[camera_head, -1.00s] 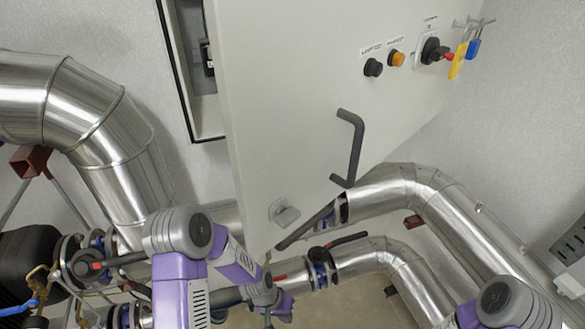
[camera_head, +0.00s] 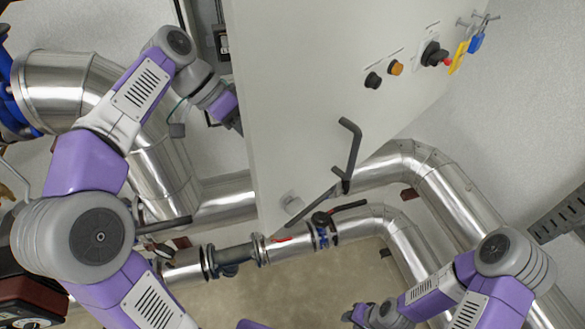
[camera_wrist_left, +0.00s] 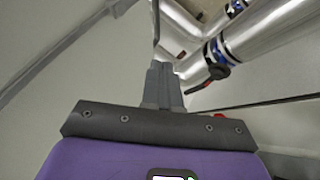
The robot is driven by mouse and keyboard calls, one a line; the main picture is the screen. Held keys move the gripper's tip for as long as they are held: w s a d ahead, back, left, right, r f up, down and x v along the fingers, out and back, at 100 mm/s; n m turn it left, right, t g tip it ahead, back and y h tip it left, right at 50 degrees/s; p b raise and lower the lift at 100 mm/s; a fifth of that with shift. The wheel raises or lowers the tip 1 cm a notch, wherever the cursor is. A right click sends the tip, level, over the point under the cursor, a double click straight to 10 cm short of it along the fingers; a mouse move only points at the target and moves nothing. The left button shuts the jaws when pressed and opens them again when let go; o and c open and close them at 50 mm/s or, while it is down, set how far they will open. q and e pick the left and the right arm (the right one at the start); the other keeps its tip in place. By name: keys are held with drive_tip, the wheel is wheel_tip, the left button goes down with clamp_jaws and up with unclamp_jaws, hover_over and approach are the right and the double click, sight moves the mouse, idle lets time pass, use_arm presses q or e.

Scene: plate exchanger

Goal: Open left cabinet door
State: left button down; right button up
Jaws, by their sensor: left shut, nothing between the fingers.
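The light-grey cabinet door (camera_head: 300,130) stands ajar, with a dark handle (camera_head: 352,150) on its front. The cabinet opening (camera_head: 212,45) shows past the door's left edge. My left arm reaches up to that edge; its gripper is hidden behind the door in the head view. In the left wrist view, my left gripper (camera_wrist_left: 163,85) is shut and empty, with pale panel surfaces around it. I cannot tell whether it touches the door. My right gripper (camera_head: 370,314) is low in the head view, clear of the door; its fingers are too small to read.
Silver pipes (camera_head: 410,165) run below and right of the door. A valve with a dark lever (camera_head: 335,212) sits just under the door's lower corner. Knobs (camera_head: 395,67) and hanging padlocks (camera_head: 476,42) are on the door's upper right. Bare floor shows below the pipes.

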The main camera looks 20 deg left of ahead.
use_arm(q)
drive_tip(key=s+d+f, duration=0.1)
drive_tip(key=d+f, duration=0.6)
drive_tip(key=d, duration=0.1)
drive_tip(key=shift+d, duration=0.4)
drive_tip(key=shift+f, duration=0.15)
drive_tip(key=shift+s, duration=0.1)
